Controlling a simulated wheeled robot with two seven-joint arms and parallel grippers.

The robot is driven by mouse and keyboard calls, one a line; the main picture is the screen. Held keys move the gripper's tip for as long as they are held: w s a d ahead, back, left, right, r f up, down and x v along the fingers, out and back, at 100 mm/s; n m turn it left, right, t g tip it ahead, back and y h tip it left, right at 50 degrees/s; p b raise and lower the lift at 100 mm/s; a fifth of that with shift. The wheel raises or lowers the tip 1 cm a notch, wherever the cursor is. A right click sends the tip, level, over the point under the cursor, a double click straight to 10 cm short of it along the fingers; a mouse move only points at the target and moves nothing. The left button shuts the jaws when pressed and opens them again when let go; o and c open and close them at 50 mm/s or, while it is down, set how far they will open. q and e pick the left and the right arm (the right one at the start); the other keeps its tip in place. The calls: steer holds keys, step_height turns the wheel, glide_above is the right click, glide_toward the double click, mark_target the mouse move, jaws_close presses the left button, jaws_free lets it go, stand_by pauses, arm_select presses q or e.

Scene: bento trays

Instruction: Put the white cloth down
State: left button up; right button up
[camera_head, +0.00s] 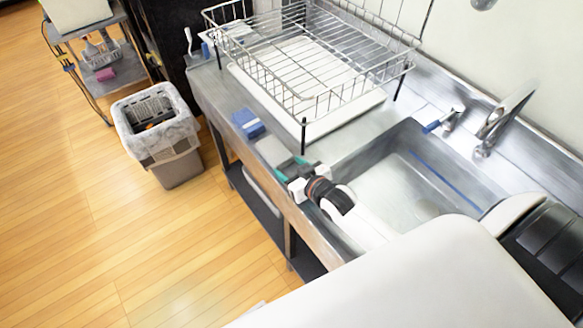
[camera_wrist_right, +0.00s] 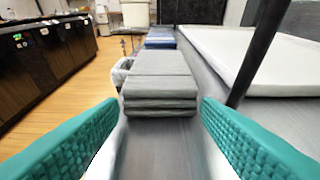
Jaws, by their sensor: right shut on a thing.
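The white cloth (camera_head: 271,151) looks pale grey and folded, at the front edge of the steel counter. In the right wrist view the cloth (camera_wrist_right: 160,85) shows as a flat folded stack of several layers. My right gripper (camera_head: 289,166) has teal finger pads, one at each side of the cloth's near end. I cannot tell whether the cloth's underside touches the counter. My left gripper is not in view.
A blue cloth (camera_head: 248,123) lies just beyond the white one. A wire dish rack (camera_head: 303,122) stands over a white board (camera_head: 345,125) behind. The sink (camera_head: 400,150) is at the right. A lined bin (camera_head: 175,165) stands on the floor left of the counter.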

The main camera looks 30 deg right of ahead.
steer(key=o, duration=0.7)
steer(key=shift+f, duration=0.1)
steer(key=shift+s+r, duration=0.15)
steer(key=shift+r, duration=0.05)
steer(key=b+v, duration=0.1)
steer(key=v, duration=0.9)
steer(key=shift+s+d, duration=0.15)
steer(key=shift+s, duration=0.15)
steer(key=shift+s+r, duration=0.3)
steer(key=shift+s, duration=0.15)
